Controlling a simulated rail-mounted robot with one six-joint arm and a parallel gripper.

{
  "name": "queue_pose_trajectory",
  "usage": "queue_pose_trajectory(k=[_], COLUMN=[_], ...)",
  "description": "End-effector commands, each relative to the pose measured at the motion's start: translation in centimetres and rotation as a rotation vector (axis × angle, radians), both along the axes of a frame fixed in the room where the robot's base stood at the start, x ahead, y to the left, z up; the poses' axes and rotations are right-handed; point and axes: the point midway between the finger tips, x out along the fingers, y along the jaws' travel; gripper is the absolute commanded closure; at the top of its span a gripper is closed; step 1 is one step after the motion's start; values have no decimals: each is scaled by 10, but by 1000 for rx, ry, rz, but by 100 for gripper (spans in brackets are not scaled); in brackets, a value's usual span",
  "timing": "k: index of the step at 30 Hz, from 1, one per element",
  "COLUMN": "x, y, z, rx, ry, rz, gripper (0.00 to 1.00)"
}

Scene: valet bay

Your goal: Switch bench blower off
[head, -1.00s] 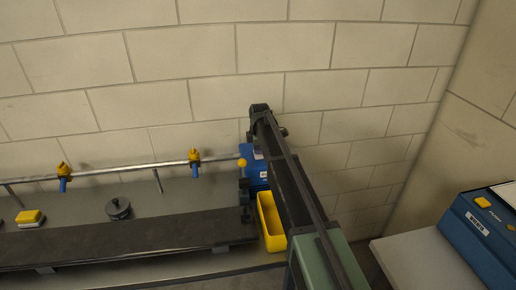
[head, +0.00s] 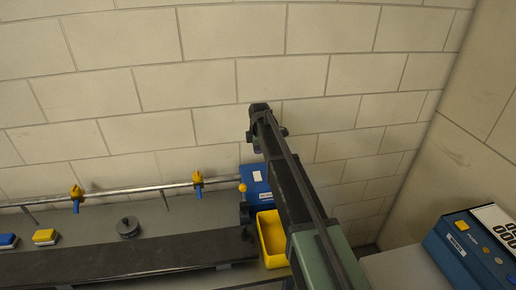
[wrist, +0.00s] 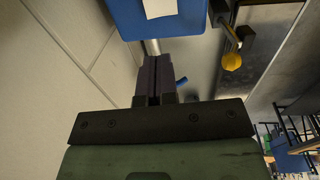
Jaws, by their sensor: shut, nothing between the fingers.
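A blue box (head: 256,182) with a white label stands at the right end of the bench, against the wall. A lever with a yellow ball knob (head: 242,187) stands at its left side. I cannot read a name that marks this box as the blower. In the wrist view, the blue box (wrist: 120,14) is at the top and the yellow knob (wrist: 231,61) is to the right of my fingers. My gripper (wrist: 154,66) is shut and empty, apart from the knob. In the head view my arm reaches toward the wall and the fingertips cannot be made out.
A yellow bin (head: 270,240) sits below the blue box, beside my arm. A metal rail (head: 130,190) with yellow-and-blue fittings runs along the bench. Another blue unit (head: 465,245) with a yellow button and a display stands at right. The wall is close behind.

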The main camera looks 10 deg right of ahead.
Motion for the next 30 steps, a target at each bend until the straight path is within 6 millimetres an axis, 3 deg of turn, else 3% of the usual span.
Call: queue_pose_trajectory(k=[9,13,21,26,30], x=[0,15,13,15,18], y=[0,0,0,0,0], z=[2,2,1,-14,-40], rx=[0,0,0,0,0], ry=[0,-2,-3,-3,-3], rz=[0,0,0,0,0], gripper=[100,100,100,100,100])
